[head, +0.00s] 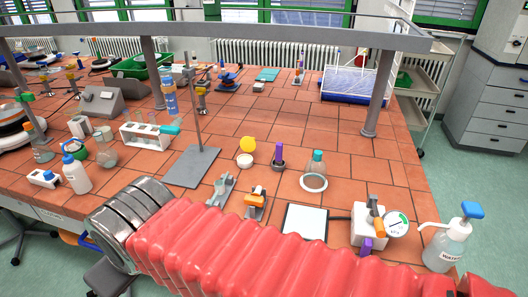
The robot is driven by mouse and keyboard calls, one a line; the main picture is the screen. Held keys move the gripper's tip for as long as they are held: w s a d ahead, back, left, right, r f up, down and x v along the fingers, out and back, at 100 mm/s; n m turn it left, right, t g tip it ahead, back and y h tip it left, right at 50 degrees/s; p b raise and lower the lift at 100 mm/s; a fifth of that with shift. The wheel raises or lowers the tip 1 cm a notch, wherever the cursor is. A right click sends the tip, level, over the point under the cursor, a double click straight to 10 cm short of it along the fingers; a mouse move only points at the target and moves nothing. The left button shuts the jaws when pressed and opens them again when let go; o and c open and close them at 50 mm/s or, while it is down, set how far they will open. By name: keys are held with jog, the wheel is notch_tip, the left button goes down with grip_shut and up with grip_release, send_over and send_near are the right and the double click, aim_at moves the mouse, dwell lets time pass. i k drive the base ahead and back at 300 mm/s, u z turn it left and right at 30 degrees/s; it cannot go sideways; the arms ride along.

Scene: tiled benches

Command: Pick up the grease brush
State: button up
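I cannot pick out a grease brush for sure. Several small tools lie on the tiled bench (300,130), too small to make out fully. A dark cup with a purple-topped piece (278,157) stands near the middle. A yellow round piece (247,145) shows just behind a small white cup (244,160). A grey clamp-like tool (221,189) and an orange-and-grey one (255,204) lie nearer me. My red ribbed arm crosses the front of the head view and hides part of the near edge. My gripper is not in view.
A retort stand (192,165) rises left of the middle. A glass flask (318,168), white pad (305,220), gauge unit (371,222) and water bottle (449,240) stand at right. A grey overhead rail (270,30) spans the bench on posts. Tiles behind the flask are fairly clear.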

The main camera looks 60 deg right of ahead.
aim_at(279, 146)
jog(key=i, duration=0.85)
jog(key=z, duration=1.55)
